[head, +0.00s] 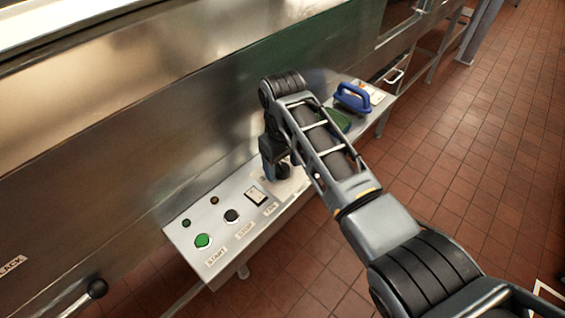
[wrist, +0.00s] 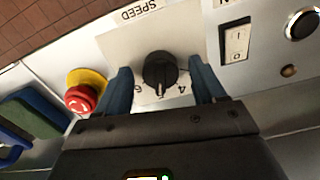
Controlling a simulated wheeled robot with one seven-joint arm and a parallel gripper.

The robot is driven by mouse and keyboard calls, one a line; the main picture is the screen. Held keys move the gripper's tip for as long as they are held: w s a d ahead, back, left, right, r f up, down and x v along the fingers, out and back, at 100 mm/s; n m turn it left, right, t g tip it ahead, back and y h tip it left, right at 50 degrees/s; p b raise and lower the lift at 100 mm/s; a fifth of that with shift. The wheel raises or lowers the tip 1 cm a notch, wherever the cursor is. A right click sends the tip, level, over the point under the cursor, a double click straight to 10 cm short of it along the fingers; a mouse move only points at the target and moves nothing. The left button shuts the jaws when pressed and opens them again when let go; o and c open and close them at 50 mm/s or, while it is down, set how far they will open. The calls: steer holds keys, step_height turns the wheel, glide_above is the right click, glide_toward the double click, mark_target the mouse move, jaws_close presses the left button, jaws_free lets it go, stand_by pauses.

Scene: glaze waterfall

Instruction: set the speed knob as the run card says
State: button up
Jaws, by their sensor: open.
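The black speed knob (wrist: 160,70) stands on a pale plate (wrist: 112,45) marked SPEED in the wrist view. Its white pointer mark faces the bottom of the picture, between the printed 6 and 4. My gripper (wrist: 161,67) is open, with one blue finger on each side of the knob; a gap shows on both sides. In the head view my gripper (head: 270,165) is down at the control panel (head: 185,243), and my arm hides part of the knob area. A white card (head: 376,93) lies at the panel's far end; its writing is not readable.
A red emergency button (wrist: 81,98) on a yellow base sits beside the plate. A rocker switch (wrist: 236,43) is on the other side. A green start button (head: 203,241) and a black stop button (head: 232,215) are nearer. A blue-handled object (head: 352,97) stands by the card.

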mark_target(283, 167)
step_height(283, 167, up, 8)
steer(key=shift+f, duration=0.1)
stand_by(0.4)
stand_by(0.4)
